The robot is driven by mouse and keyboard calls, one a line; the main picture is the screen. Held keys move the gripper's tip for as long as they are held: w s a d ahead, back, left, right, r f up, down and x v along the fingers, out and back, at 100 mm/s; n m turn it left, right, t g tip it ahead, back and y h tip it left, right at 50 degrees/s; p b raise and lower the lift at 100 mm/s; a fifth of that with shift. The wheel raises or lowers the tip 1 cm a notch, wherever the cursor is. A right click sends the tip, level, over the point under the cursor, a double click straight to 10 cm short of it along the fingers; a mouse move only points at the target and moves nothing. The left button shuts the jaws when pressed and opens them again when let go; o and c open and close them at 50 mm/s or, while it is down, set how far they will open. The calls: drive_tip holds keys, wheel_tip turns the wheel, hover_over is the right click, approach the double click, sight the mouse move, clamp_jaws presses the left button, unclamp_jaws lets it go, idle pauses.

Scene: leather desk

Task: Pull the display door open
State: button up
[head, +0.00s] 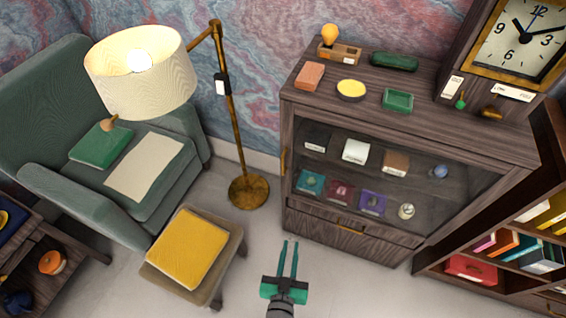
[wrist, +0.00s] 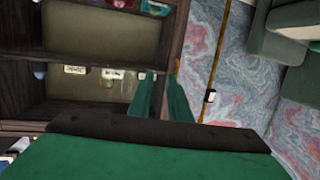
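The display door (head: 345,190) is a glass-fronted panel on the dark wood cabinet (head: 440,115), and it looks shut. A slim brass handle (head: 283,163) runs upright at its left edge. Small items show behind the glass. My gripper (head: 290,243), with two green fingers, is in front of the cabinet's lower left part, apart from the handle in the picture. In the wrist view my gripper (wrist: 161,92) has its fingers apart with nothing clearly between them.
A brass floor lamp (head: 235,130) stands left of the cabinet. A green armchair (head: 50,110) and a stool with a yellow cushion (head: 190,247) are further left. A bookshelf (head: 440,270) is at the right. Small objects and a clock (head: 515,45) are on top.

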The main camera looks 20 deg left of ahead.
drive_tip(key=w+a+r+t, duration=0.1)
drive_tip(key=w+a, duration=0.5)
drive_tip(key=w, duration=0.4)
drive_tip(key=t, duration=0.1)
approach(283, 164)
drive_tip(key=w, duration=0.3)
drive_tip(key=w+a, duration=0.1)
drive_tip(key=w, duration=0.3)
drive_tip(key=w+a, duration=0.1)
drive_tip(key=w, duration=0.2)
drive_tip(key=shift+w+f, duration=0.2)
drive_tip(key=shift+f, duration=0.1)
drive_tip(key=shift+a, duration=0.1)
drive_tip(key=shift+d, duration=0.2)
clamp_jaws()
